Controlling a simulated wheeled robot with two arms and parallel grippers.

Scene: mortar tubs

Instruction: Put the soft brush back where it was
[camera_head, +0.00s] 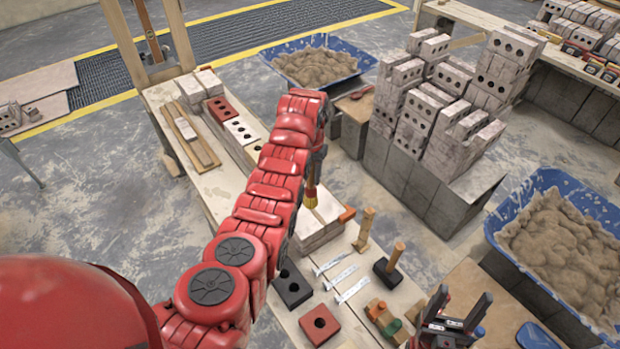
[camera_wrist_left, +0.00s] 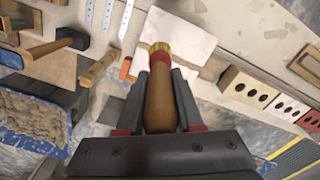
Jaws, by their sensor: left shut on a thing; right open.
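The soft brush (camera_wrist_left: 160,105) is in my left gripper (camera_wrist_left: 160,90), with its wooden handle between the fingers in the left wrist view. Its yellow and red head points away from the palm, over pale blocks. In the head view the brush (camera_head: 310,198) hangs below my left gripper (camera_head: 316,165), just above pale blocks (camera_head: 318,222) on the bench. I cannot tell whether its tip touches them. My right gripper (camera_head: 452,318) is open and empty at the lower right, beyond the bench's tools.
The wooden bench (camera_head: 215,185) carries bricks, a mallet (camera_head: 390,268), metal strips (camera_head: 338,277), a dark block (camera_head: 292,286) and a red block (camera_head: 319,324). Blue mortar tubs stand behind (camera_head: 318,62) and at right (camera_head: 565,235). Stacked bricks (camera_head: 440,105) rise between them.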

